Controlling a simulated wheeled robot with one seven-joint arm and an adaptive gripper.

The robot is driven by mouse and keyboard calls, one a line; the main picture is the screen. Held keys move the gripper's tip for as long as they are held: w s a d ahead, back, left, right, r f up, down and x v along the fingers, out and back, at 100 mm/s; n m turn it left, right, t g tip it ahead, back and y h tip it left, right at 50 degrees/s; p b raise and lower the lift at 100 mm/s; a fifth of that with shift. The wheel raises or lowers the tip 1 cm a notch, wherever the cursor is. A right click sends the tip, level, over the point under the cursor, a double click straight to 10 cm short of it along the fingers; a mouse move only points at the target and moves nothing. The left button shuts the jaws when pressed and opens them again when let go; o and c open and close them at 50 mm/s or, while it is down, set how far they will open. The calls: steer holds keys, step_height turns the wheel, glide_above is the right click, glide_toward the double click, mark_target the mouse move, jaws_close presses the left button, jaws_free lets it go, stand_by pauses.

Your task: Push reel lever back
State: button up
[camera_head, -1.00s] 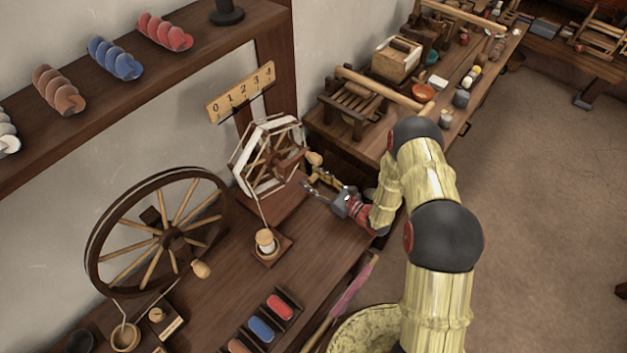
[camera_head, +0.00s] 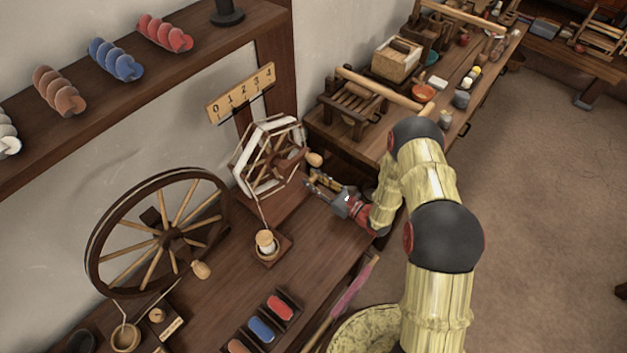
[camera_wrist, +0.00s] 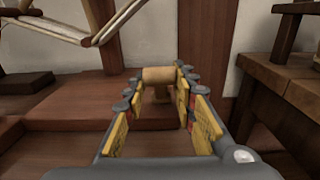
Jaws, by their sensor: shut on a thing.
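My gripper (camera_head: 316,182) is low at the right end of the reel's base. In the wrist view my gripper's yellow-padded fingers (camera_wrist: 158,82) are closed on the reel lever, a light wooden piece with a rounded crossbar (camera_wrist: 157,74) on a short stem. Part of the reel frame (camera_wrist: 95,25) shows at upper left.
A spinning wheel (camera_head: 172,238) stands to the left, and a cup with a wooden spool (camera_head: 266,242) in front of the reel. A numbered board (camera_head: 241,92) hangs above. A side table (camera_head: 455,85) with tools stands at the back right, close to my arm.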

steer(key=shift+w+a+r+g+h+p, duration=0.15)
steer(key=shift+r+g+h+p, duration=0.25)
steer(key=shift+p, duration=0.65)
steer(key=shift+w+a+r+g+h+p, duration=0.1)
steer(key=shift+a+r+g+h+p, duration=0.1)
steer(key=shift+g+h+p, duration=0.65)
steer(key=p, duration=0.1)
steer(key=g+h+p, duration=0.1)
steer(key=p, duration=0.1)
steer(key=shift+w+a, duration=0.2)
steer(key=shift+w, duration=0.1)
steer(key=shift+w+a+f+g+h+p, duration=0.1)
steer(key=shift+f+g+h+p, duration=0.05)
steer(key=shift+g+h+p, duration=0.25)
steer(key=o, duration=1.1)
steer(key=v, duration=1.2)
steer(key=shift+w, duration=0.1)
steer(key=shift+c, duration=0.4)
